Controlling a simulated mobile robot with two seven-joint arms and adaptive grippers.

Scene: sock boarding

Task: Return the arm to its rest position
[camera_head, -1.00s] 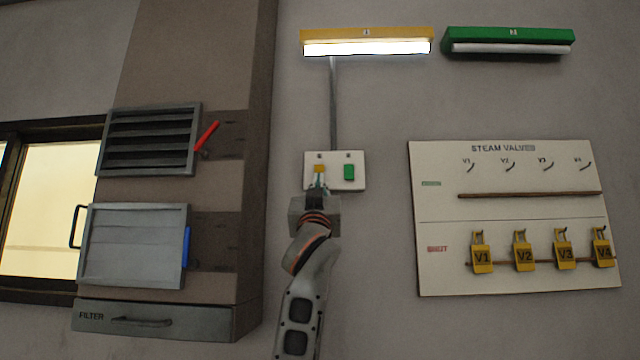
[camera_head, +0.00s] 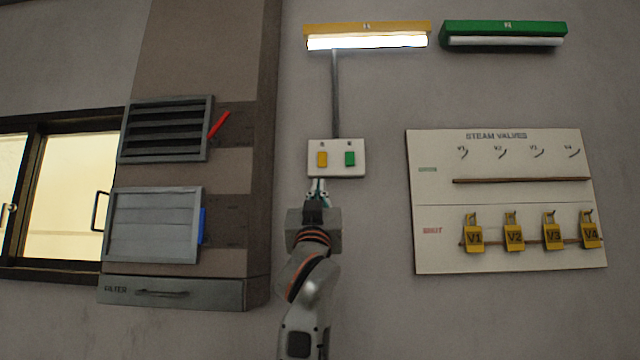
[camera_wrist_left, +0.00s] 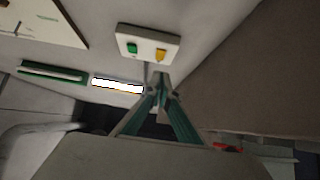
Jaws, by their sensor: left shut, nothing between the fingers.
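My left gripper (camera_head: 317,188) shows in the head view just below the white switch plate (camera_head: 337,171). Its fingers are shut and hold nothing. In the left wrist view its closed fingertips (camera_wrist_left: 160,85) are seen in front of the wall, with the switch plate (camera_wrist_left: 150,35) beyond them. The plate carries a yellow switch (camera_head: 322,160) and a green switch (camera_head: 350,159). The fingertips look apart from the plate. My right gripper is in neither view.
A lit yellow lamp (camera_head: 367,41) and an unlit green lamp (camera_head: 504,41) are above. At left are a louvre (camera_head: 165,130), a grey panel (camera_head: 152,225) and a filter drawer (camera_head: 172,293).

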